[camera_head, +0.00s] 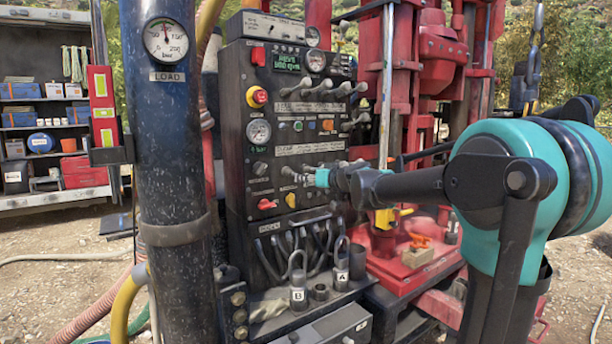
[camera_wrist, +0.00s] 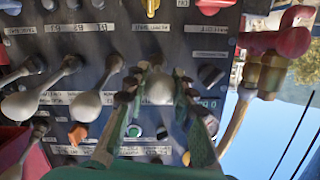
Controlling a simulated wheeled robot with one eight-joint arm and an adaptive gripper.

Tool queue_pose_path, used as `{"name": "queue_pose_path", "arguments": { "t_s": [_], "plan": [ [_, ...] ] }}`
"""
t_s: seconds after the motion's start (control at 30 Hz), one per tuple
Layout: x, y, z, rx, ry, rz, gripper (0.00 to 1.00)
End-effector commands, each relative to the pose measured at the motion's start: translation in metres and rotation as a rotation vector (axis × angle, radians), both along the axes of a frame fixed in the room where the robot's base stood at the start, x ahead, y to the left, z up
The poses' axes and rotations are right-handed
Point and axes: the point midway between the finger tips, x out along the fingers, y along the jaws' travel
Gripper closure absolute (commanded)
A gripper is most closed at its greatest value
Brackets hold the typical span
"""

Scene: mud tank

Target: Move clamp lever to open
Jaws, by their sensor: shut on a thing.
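The lever panel (camera_head: 283,220) stands upright, with rows of grey levers, knobs and buttons. My gripper (camera_head: 304,176) reaches in from the right to the lower part of the panel, under a white label strip. In the wrist view, my gripper (camera_wrist: 158,112) has its two green-padded fingers either side of a white lever knob (camera_wrist: 160,88) and is shut on it. The lever's shaft is mostly hidden behind the knob and fingers. The labels are too blurred to read surely, so I cannot confirm from them that this is the clamp lever.
More white-knobbed levers (camera_wrist: 86,104) stand close to the left of my fingers. A red valve handle (camera_wrist: 284,42) with a brass fitting is to the right. A dark column with a gauge (camera_head: 167,40) stands left of the panel.

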Motion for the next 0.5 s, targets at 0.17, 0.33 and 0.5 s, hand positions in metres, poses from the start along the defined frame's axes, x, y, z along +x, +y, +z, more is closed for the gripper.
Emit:
{"name": "queue_pose_path", "arguments": {
  "t_s": [0.17, 0.33, 0.5],
  "plan": [
    [0.001, 0.001, -0.013, 0.057, -0.076, 0.000, 1.00],
    [0.002, 0.002, -0.023, 0.107, -0.144, 0.001, 1.00],
    [0.003, 0.002, -0.030, 0.140, -0.193, 0.000, 1.00]
  ]
}}
